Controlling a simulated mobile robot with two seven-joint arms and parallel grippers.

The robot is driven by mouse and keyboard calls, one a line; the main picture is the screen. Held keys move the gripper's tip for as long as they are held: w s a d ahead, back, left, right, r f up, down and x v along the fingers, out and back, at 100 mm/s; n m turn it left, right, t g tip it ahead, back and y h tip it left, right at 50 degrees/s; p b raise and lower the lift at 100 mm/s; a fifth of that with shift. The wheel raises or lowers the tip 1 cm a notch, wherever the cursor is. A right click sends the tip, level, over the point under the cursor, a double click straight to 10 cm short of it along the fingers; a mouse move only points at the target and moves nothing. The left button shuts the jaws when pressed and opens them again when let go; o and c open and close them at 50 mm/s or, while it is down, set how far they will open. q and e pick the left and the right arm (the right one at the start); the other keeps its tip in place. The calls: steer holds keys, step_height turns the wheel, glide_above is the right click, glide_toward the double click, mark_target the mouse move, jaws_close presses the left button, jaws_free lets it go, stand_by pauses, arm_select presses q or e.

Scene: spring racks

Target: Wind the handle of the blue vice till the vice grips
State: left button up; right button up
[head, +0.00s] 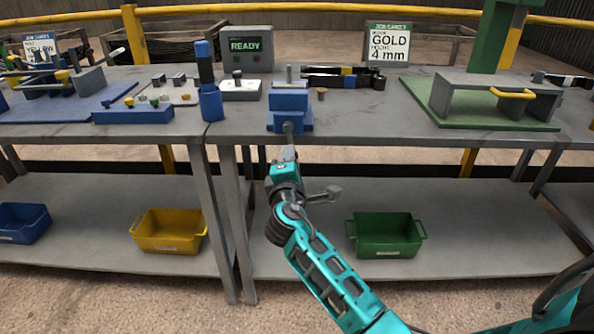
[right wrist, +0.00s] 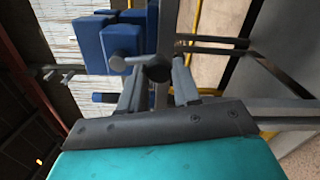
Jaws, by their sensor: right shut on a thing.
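The blue vice (head: 290,101) stands at the front edge of the bench, with a grey upright pin (head: 289,73) showing at its top. It also shows in the right wrist view (right wrist: 91,42) as blue blocks. The handle (head: 288,127) is at the vice's front, over the bench edge. My right gripper (head: 289,148) reaches up to it from below. In the right wrist view its two fingers (right wrist: 157,82) are closed in on a dark round part of the handle (right wrist: 157,69). Whether the jaws touch the pin cannot be told. My left gripper is not in view.
A blue upright post (head: 208,85) stands left of the vice, and a grey box reading READY (head: 246,46) is behind. Dark cylinders (head: 344,77) lie to the right. Green (head: 388,238) and yellow (head: 169,232) bins sit on the lower shelf.

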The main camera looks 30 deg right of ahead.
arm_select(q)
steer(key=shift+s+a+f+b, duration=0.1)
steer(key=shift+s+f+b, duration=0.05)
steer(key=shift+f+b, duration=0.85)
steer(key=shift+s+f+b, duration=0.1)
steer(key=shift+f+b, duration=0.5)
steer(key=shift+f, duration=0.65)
arm_select(e)
steer(key=shift+w+a+f+m, duration=0.1)
steer(key=shift+w+a+m, duration=0.1)
steer(key=shift+a+m, duration=0.4)
steer(key=shift+w+a+f+m, duration=0.1)
steer(key=shift+w+a+m, duration=0.05)
steer(key=shift+m, duration=0.7)
steer(key=shift+w+a+m, duration=0.2)
steer(key=shift+a+m, duration=0.2)
steer(key=shift+m, duration=0.35)
steer(key=o, duration=0.7)
steer(key=shift+c, duration=0.2)
steer(key=o, duration=0.4)
steer(key=shift+r, duration=0.2)
steer(key=shift+d+r, duration=0.1)
